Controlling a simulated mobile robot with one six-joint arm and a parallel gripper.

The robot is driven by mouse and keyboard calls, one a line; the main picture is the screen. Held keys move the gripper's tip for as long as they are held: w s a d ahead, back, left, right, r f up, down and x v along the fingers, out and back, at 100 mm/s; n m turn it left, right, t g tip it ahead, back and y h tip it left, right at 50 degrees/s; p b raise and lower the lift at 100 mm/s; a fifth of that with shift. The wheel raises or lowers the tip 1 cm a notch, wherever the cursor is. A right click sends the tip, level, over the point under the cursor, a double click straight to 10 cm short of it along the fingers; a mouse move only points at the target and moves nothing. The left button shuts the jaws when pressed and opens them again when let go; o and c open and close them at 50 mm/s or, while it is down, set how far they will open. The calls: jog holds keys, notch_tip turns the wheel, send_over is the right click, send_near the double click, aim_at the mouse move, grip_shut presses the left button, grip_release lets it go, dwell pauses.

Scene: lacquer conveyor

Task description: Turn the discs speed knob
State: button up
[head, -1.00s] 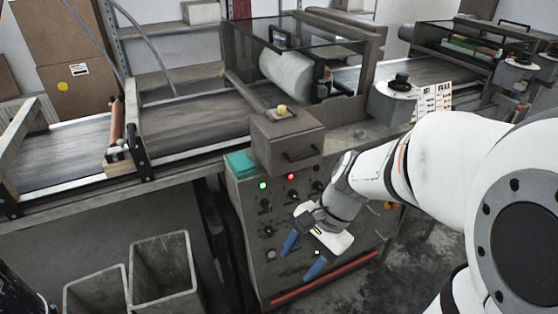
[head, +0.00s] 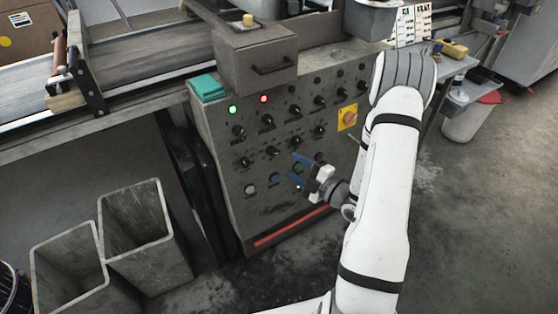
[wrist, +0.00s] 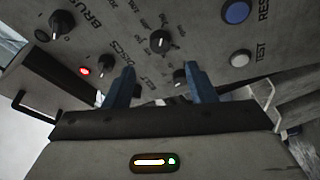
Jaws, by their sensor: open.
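The grey control panel (head: 225,175) carries rows of black knobs. In the wrist view a small word beside one knob (wrist: 105,65) seems to read DISCS; that knob is next to the red lamp and shows under it in the head view (head: 267,122). Beside it is a knob (wrist: 62,22) marked with a word starting BRU. My gripper (head: 298,170) is in front of the panel's lower part, its blue fingers apart and empty. In the wrist view the fingers (wrist: 160,72) point at the panel, with a knob (wrist: 180,75) partly seen between them. I see no contact.
A box with a handle (head: 258,65) and a teal block (head: 208,88) sit on top of the panel. A yellow switch plate (head: 347,118) is at its right. Blue (wrist: 237,12) and white (wrist: 240,57) buttons are low on it.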

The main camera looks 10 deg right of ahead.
aim_at(274, 152)
jog(key=b+x, duration=0.1)
jog(key=x, duration=0.6)
jog(key=shift+w+a, duration=0.15)
jog(key=shift+w, duration=0.2)
jog(key=c, duration=1)
jog(key=shift+o, duration=0.2)
